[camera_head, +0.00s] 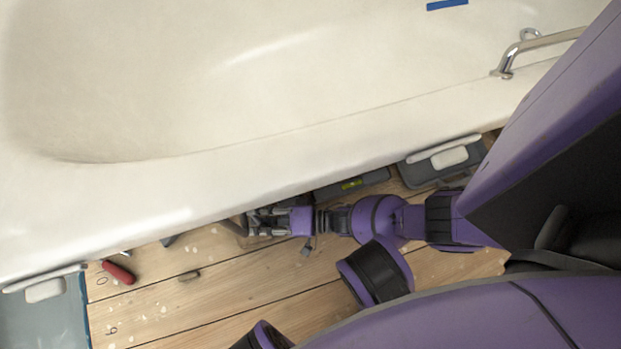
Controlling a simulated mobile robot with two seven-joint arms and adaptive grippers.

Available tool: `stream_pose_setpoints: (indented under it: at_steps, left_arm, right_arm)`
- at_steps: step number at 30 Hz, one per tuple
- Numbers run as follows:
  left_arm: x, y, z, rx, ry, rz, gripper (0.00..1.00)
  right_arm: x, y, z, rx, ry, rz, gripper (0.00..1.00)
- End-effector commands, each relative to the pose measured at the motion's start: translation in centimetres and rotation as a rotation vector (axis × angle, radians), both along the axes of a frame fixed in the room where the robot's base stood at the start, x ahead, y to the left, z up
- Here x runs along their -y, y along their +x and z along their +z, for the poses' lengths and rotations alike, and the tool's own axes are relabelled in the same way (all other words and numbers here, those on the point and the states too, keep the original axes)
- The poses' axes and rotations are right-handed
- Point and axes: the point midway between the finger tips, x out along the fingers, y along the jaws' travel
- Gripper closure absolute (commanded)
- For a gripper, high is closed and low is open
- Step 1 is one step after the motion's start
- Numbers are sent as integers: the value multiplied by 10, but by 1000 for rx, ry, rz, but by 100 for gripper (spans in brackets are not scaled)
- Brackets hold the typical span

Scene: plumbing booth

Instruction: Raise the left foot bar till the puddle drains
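The white bathtub (120,195) fills the upper part of the head view. At the lower left, a pale bar with a rounded pad (45,289) lies at the tub's edge, over a grey-blue surface; it seems to be the left foot bar. A similar pale bar (443,153) lies at the right, over a dark grey block. I cannot make out a clear puddle in the tub. My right gripper (252,222) is low beside the tub's near edge, between the two bars, apart from both. Its fingers are too small and cluttered to tell their state. My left gripper is out of view.
A dark level with a green vial (352,185) lies by the tub, near my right wrist. A red-handled tool (118,272) and a small brown piece (188,276) lie on the plank floor (215,300). A chrome grab bar (545,41) is on the tub at the upper right.

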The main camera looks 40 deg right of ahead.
Motion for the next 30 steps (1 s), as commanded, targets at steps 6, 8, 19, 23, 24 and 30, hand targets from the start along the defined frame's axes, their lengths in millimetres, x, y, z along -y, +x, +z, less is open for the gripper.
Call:
stream_pose_setpoints:
  at_steps: [6, 8, 19, 23, 24, 30]
  left_arm:
    - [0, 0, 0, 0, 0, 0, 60]
    - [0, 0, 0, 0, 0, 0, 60]
    - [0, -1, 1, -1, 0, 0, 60]
    - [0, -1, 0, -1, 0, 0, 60]
    - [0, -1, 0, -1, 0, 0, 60]
    - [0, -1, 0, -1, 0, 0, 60]
  right_arm:
    - [-3, 0, 3, 7, 9, 4, 100]
    - [-3, 0, 4, 7, 10, 4, 100]
    - [-10, 0, 5, 7, 17, -94, 100]
    - [-10, -1, 5, 8, 15, -94, 100]
    - [-10, -1, 5, 8, 15, -94, 100]
    - [-9, -2, 4, 5, 12, -94, 67]
